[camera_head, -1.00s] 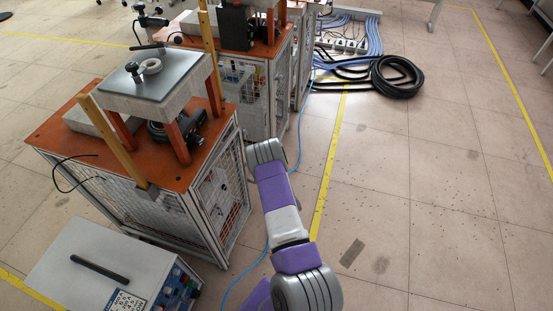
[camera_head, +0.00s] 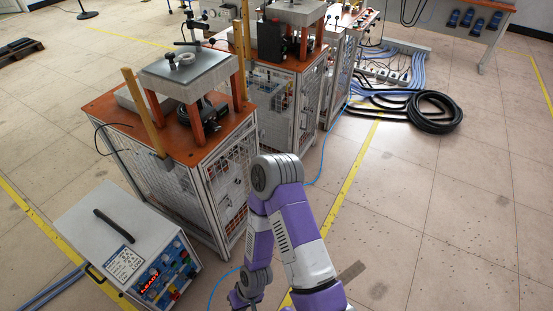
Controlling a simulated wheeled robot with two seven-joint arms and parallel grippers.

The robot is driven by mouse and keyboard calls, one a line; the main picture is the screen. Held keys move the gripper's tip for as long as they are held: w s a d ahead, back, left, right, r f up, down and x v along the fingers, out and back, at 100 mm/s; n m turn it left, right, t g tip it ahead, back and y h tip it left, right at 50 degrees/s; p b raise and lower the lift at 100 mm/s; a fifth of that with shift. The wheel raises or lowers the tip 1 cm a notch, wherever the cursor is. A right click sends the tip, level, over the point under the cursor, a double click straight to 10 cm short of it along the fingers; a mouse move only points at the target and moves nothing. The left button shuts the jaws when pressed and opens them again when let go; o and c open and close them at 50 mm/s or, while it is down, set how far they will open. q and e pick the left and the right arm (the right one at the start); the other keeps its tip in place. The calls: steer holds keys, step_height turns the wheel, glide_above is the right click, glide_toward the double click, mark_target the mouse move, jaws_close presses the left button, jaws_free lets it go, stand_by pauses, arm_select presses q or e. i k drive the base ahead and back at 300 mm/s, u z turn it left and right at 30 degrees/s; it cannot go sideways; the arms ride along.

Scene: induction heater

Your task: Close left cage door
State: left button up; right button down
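The nearest cage (camera_head: 165,190) stands left of centre, a metal-framed mesh box under an orange-brown top. Its right-hand mesh face (camera_head: 228,190) looks toward my arm; I cannot tell which panel is the door or whether it stands ajar. One of my purple and grey arms rises from the bottom edge, bends beside this face and comes back down. Its elbow covers part of the cage's right edge. Its far end runs to the bottom edge, and no gripper fingers can be made out. My other arm is not in view.
A white power unit (camera_head: 125,245) with a lit panel stands on the floor in front of the cage. A second cage (camera_head: 285,105) stands behind, close by. A black hose coil (camera_head: 435,112) and cables lie at the back right. The right floor is clear.

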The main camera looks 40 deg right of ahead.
mark_target(255, 127)
steer(key=u, duration=0.15)
steer(key=k, duration=0.4)
steer(key=z, duration=1.2)
steer(key=i, duration=1.45)
steer(key=u, duration=0.45)
